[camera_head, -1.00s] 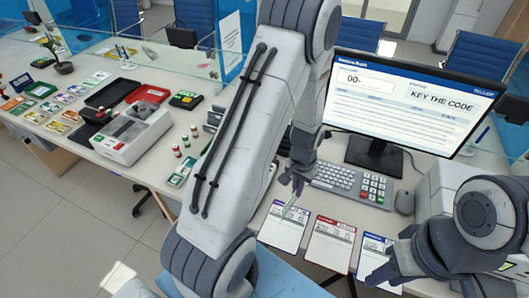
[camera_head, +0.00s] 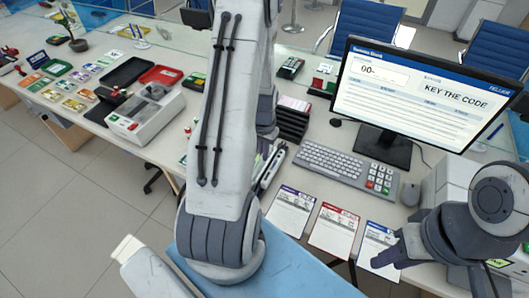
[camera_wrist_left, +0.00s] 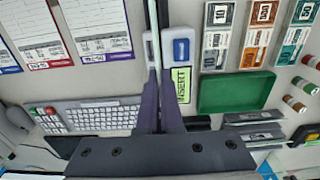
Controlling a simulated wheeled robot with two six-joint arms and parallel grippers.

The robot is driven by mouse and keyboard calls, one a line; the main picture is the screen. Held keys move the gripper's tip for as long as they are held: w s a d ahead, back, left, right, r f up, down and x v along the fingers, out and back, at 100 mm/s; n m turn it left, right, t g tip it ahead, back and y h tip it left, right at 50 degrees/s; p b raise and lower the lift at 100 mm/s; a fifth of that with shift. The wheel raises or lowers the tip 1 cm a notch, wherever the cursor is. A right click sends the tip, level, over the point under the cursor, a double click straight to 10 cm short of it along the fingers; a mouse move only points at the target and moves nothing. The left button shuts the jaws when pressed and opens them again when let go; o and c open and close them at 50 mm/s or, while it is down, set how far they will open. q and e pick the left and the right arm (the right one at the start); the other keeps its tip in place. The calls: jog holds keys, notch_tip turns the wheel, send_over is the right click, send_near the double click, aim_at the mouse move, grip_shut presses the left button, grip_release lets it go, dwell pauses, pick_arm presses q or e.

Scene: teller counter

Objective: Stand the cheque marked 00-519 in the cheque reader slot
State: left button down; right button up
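In the left wrist view my left gripper (camera_wrist_left: 160,85) is shut on a thin pale slip, the cheque (camera_wrist_left: 152,30), seen edge-on. Its number cannot be read. The fingertips are over the cheque reader (camera_wrist_left: 180,50), a pale unit with a blue patch and an INSERT label; the cheque lines up along it, but I cannot tell whether it is in the slot. In the head view the reader (camera_head: 270,166) shows partly beside my arm, which hides the left gripper. My right gripper (camera_head: 382,262) is by the blue-headed sheet; its opening is unclear.
The monitor (camera_head: 424,95) reads "00-" and "KEY THE CODE". A keyboard with keypad (camera_head: 335,167) lies before it. Purple-, red- and blue-headed sheets (camera_head: 332,230) lie along the front edge. A green tray (camera_wrist_left: 238,92) and banknote stacks (camera_wrist_left: 262,14) are near the reader.

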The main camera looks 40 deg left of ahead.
aim_at(264, 164)
pick_arm(q)
jog(key=shift+f+b, duration=2.35)
jog(key=shift+f, duration=0.85)
jog(key=c, duration=1)
grip_release()
jog(key=shift+r, duration=0.15)
jog(key=shift+r+p, duration=3)
jog(key=shift+r, duration=0.4)
